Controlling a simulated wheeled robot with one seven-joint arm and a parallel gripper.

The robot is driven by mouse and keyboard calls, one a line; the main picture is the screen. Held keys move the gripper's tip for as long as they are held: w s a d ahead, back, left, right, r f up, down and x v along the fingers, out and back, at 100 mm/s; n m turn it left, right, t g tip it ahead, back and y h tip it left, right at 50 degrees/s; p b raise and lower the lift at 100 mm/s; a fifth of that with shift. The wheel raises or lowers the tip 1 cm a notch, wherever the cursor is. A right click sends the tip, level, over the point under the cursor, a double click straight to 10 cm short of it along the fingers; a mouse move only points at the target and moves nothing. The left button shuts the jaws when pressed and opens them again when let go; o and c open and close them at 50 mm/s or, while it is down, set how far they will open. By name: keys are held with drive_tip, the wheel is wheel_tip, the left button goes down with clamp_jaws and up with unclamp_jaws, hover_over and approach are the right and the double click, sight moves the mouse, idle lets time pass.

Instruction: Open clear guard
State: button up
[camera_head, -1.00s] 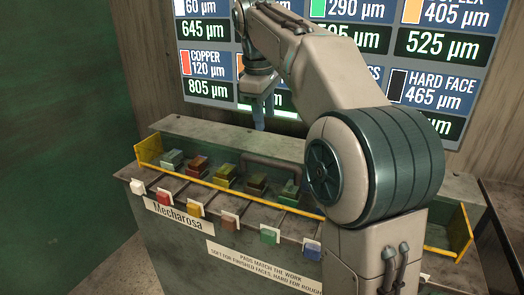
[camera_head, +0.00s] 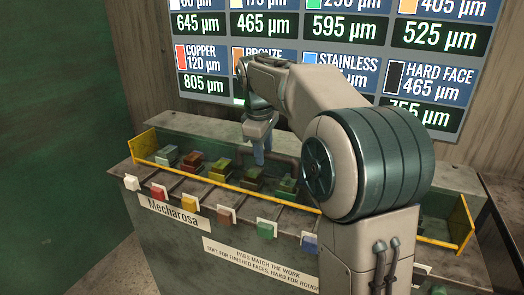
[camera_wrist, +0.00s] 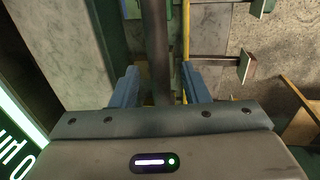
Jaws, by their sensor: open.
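The clear guard shows as a yellow-edged frame (camera_head: 225,186) along the front of the grey bench trough, with a yellow end piece (camera_head: 145,145) at the left. Its clear panel is hard to make out. A dark bar-shaped handle (camera_head: 285,157) stands over the trough, partly hidden by my gripper. My gripper (camera_head: 259,158) points down beside this handle, jaws open. In the wrist view, the blue fingers of my gripper (camera_wrist: 160,88) stand apart, with the dark bar (camera_wrist: 157,45) running between them in the picture. Contact cannot be told.
Several coloured pads sit in the trough, such as a red one (camera_head: 192,159) and a yellow one (camera_head: 220,168). Coloured tabs (camera_head: 159,192) line the bench front. A sign board (camera_head: 330,55) hangs on the wall behind. My arm hides the bench's right part.

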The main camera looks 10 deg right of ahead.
drive_tip(key=shift+d+f, duration=0.1)
clamp_jaws()
drive_tip(key=shift+r+p, duration=0.25)
drive_tip(key=shift+p, duration=0.15)
drive_tip(key=shift+w, duration=0.1)
